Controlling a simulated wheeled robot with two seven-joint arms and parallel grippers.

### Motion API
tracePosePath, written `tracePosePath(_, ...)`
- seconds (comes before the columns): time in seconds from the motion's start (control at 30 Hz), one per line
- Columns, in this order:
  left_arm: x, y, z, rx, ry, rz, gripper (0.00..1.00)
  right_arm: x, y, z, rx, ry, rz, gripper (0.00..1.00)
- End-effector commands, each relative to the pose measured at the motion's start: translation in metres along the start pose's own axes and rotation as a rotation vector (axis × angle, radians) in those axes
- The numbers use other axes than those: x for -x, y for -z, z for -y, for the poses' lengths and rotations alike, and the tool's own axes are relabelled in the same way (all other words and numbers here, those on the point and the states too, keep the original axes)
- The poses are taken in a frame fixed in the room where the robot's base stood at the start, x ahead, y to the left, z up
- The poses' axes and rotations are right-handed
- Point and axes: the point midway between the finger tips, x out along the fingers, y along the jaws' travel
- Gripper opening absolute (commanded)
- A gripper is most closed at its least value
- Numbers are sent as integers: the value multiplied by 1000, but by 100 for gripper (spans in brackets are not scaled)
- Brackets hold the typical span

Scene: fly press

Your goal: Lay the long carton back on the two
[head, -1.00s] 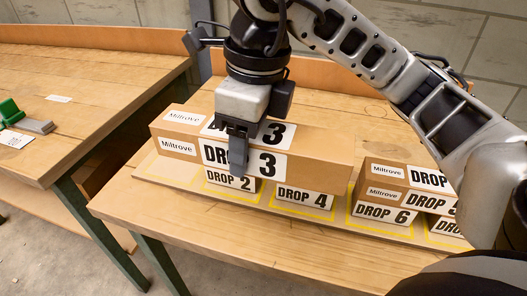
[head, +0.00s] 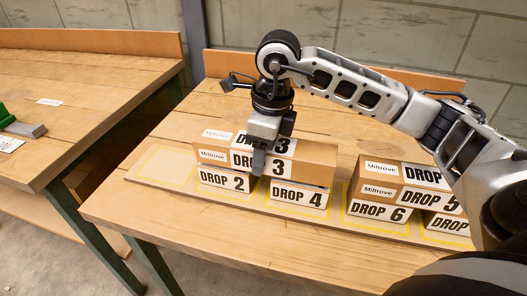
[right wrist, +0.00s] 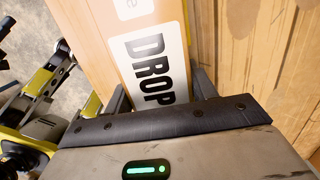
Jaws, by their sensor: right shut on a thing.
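The long carton, marked DROP 3 (head: 312,174), lies level across the DROP 2 carton (head: 226,181) and the DROP 4 carton (head: 299,194) in the head view. Its ends about line up with their outer ends. It looks to be touching them, but a thin gap cannot be ruled out. My right gripper (head: 258,164) points down from above and is shut on the long carton near its middle. In the right wrist view the long carton (right wrist: 112,40) runs between the fingers of the gripper (right wrist: 160,95). My left gripper is not in view.
To the right, a DROP 5 carton (head: 425,198) lies across the DROP 6 carton (head: 378,211) and another carton. All stand on a board with yellow outlines (head: 160,170) on the wooden bench (head: 180,222). A second bench (head: 80,110) stands left, past a gap.

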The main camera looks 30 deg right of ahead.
Motion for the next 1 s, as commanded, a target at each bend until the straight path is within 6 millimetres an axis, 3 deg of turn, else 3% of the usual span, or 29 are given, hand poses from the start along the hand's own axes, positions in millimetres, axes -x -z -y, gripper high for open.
tracePosePath(0.47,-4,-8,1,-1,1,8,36,-11,1,0,0,2,5,10)
tracePosePath(0.5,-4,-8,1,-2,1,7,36,-11,1,0,0,1,2,62)
tracePosePath(0.57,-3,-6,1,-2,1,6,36,-10,1,0,0,1,2,78)
tracePosePath(0.83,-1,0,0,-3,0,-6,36,-10,1,0,0,0,2,78)
tracePosePath(1.0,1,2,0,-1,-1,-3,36,3,0,0,0,3,4,78)
